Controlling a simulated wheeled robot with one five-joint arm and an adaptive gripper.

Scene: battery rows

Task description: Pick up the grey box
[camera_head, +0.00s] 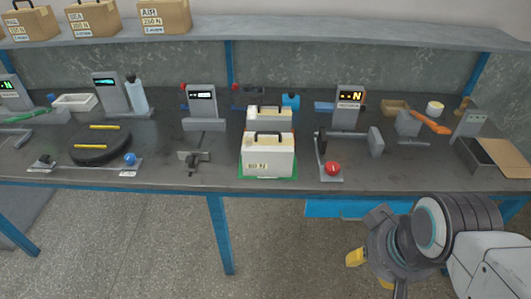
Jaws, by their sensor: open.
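A pale grey-white box (267,158) with a dark carry handle on top stands on a green mat (242,174) near the front edge of the bench. A similar pale box (268,114) with a dark handle stands right behind it, partly hidden by it. Which of the two is the grey box, I cannot tell from colour alone. My gripper (371,270) hangs at the lower right, in front of the bench and below its top, with yellow tips apart. It is open and empty, well to the right of the boxes.
The dark bench top (221,165) runs across the view. A clamp fixture with a red knob (333,168) stands right of the boxes, and a small vise (194,158) left. Displays line the back. Brown boxes (164,17) sit on the shelf above. A blue bench leg (220,234) stands below.

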